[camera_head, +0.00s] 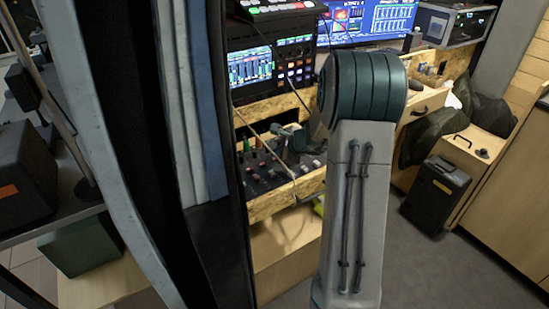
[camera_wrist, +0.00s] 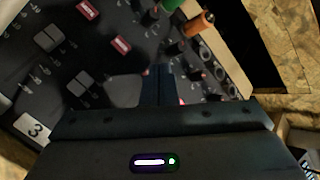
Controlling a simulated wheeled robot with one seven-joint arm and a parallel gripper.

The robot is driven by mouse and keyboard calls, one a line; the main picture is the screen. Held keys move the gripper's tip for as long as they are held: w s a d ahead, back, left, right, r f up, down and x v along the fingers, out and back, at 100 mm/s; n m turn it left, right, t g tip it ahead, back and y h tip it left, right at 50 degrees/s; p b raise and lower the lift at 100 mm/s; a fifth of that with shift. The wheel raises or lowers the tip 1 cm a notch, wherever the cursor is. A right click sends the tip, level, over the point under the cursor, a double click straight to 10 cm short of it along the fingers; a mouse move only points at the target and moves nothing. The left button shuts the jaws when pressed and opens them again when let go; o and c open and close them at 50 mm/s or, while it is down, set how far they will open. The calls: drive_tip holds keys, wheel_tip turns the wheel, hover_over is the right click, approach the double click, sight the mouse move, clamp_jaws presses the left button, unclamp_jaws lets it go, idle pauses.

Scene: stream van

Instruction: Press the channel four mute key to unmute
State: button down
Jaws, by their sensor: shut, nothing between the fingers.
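The mixer (camera_head: 262,178) is a black panel in a wooden bay in the head view. In the wrist view its panel (camera_wrist: 112,86) fills the upper left, with grey fader caps (camera_wrist: 48,38) and a white "3" label (camera_wrist: 36,130). Two red-lit keys (camera_wrist: 121,44) show to the upper left of the fingers. A sliver of red glow (camera_wrist: 182,101) shows beside the fingers, mostly hidden by my gripper. My gripper (camera_wrist: 163,72) is shut and empty, its fingers over the panel. I cannot tell whether the tips touch it or which key is channel four's mute.
Green and orange plugs (camera_wrist: 201,23) stand up near the fingers, by a row of sockets. Wooden edges (camera_wrist: 262,20) bound the panel at right. Screens (camera_head: 250,67) stand above the mixer, with loose cables hanging down. A dark case (camera_head: 434,195) stands at right.

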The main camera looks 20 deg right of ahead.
drive_tip(key=shift+r, duration=0.55)
wheel_tip(320, 180, up, 6)
drive_tip(key=p, duration=0.5)
idle(1.2)
